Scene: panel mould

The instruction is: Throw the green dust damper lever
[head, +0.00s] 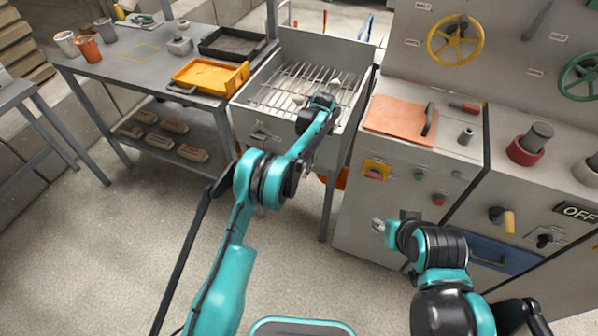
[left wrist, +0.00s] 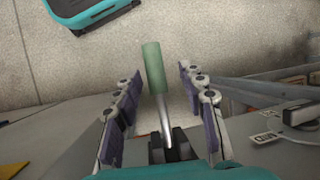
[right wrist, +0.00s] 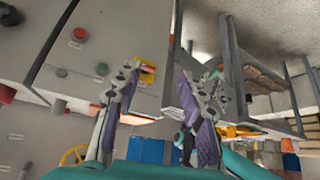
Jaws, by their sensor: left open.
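The green lever grip (left wrist: 153,67) stands on a metal shaft (left wrist: 165,122) in the left wrist view. The shaft's lower end meets a dark mount (left wrist: 170,150). My left gripper (left wrist: 153,85) is open, with one finger on each side of the lever and gaps on both sides. In the head view, my left gripper (head: 318,91) is over the grate box, and I cannot make out the green grip there. My right gripper (head: 379,226) is in front of the grey cabinet. In the right wrist view, my right gripper (right wrist: 172,75) is open and empty.
The grate box (head: 285,95) stands between the cabinet (head: 365,170) and a workbench (head: 130,65). The bench holds a yellow tray (head: 205,77), a black tray (head: 228,47) and cups. A wall panel carries yellow (head: 437,40) and green (head: 568,85) wheels. The floor in front is clear.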

